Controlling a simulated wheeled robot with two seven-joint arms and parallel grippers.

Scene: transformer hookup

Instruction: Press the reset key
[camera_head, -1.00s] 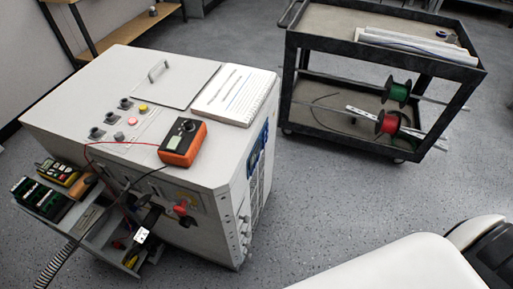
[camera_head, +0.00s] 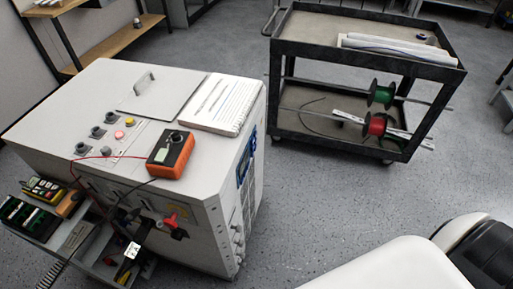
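A light grey transformer cabinet (camera_head: 185,88) stands at the left. On its top are a yellow button (camera_head: 130,121), a pinkish-red button (camera_head: 119,134), a small grey button (camera_head: 106,150) and several dark knobs (camera_head: 97,132). I cannot read their labels, so I cannot tell which one is the reset key. An orange multimeter (camera_head: 170,155) lies on the top near the front edge, with a red and a black lead. Neither of my grippers is in view.
A spiral notebook (camera_head: 215,103) and a handle (camera_head: 144,82) are on the cabinet top. A tray (camera_head: 105,270) with tools juts from its front. A dark cart (camera_head: 365,75) carries a green spool (camera_head: 381,96) and a red spool (camera_head: 375,125). Grey floor lies between.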

